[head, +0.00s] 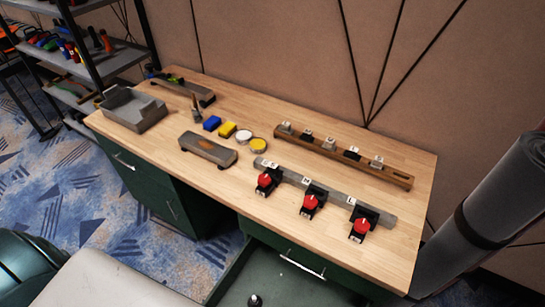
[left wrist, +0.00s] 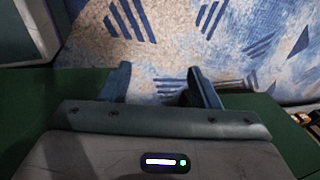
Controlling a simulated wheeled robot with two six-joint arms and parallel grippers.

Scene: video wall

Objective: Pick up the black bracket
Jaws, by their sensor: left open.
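I cannot single out one black bracket for certain. Several black pieces with red knobs (head: 309,203) sit along a grey bar (head: 340,200) at the front right of the wooden workbench (head: 300,250) in the head view. A dark block (head: 352,153) also sits on the brown rail behind them. In the left wrist view, my left gripper (left wrist: 157,82) is open and empty, its two fingers apart over the blue-patterned carpet. No bracket shows in that view. My right gripper is not in view.
A grey tray (head: 132,108), a grey block (head: 207,149), blue and yellow blocks (head: 227,129) and round tins (head: 258,145) stand on the bench. A drawer (head: 290,275) is open below its front edge. A grey roll (head: 495,200) stands at the right.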

